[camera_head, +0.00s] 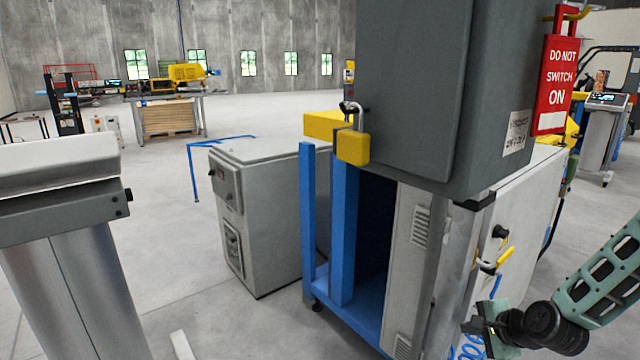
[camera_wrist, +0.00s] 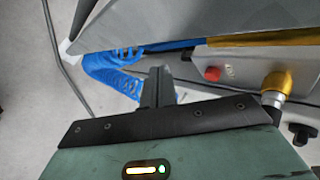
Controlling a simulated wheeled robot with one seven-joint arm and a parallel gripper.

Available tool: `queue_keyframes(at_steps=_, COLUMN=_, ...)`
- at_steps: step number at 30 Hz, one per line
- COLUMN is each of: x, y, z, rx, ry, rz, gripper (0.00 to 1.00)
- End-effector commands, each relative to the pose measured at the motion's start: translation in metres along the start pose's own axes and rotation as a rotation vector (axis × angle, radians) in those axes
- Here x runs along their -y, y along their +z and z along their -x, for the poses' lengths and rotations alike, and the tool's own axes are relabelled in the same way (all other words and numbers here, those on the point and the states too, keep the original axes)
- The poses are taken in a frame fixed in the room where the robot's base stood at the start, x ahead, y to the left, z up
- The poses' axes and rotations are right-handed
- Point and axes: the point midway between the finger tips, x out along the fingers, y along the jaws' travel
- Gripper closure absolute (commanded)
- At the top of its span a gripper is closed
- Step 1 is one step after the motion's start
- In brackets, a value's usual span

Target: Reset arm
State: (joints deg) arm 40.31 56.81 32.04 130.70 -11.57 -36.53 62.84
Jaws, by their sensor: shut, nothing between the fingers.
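My arm enters the head view from the lower right, with green links and black joints. Its end is low beside the right side of the grey machine cabinet (camera_head: 520,205), and the fingers cannot be made out there. In the wrist view my gripper (camera_wrist: 158,72) shows as two grey fingers together in the middle, above the green housing with its lit strip. The fingers are shut and empty. A blue coiled hose (camera_wrist: 108,76) lies just left of the fingers in that view, seemingly behind them.
A red button (camera_wrist: 212,73) and a yellow fitting (camera_wrist: 277,82) are right of the fingers. A dark upper cabinet (camera_head: 420,90) with a red warning tag (camera_head: 555,75) stands above the blue frame (camera_head: 343,220). A grey box (camera_head: 270,220) stands left of it; open floor lies beyond.

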Motion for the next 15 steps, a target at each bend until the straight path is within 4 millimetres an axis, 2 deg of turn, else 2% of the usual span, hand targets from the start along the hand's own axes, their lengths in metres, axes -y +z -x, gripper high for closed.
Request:
queue_keyframes(at_steps=1, x=0.002, y=0.007, z=0.011, rx=0.002, ry=0.056, rz=0.134, gripper=1.0)
queue_keyframes(at_steps=6, x=0.0, y=0.021, z=0.055, rx=0.016, ry=0.247, rz=0.527, gripper=1.0)
queue_keyframes(at_steps=12, x=0.007, y=0.037, z=0.121, rx=0.055, ry=0.432, rz=0.919, gripper=1.0)
queue_keyframes(at_steps=15, x=0.01, y=0.046, z=0.153, rx=0.086, ry=0.495, rz=1.062, gripper=1.0)
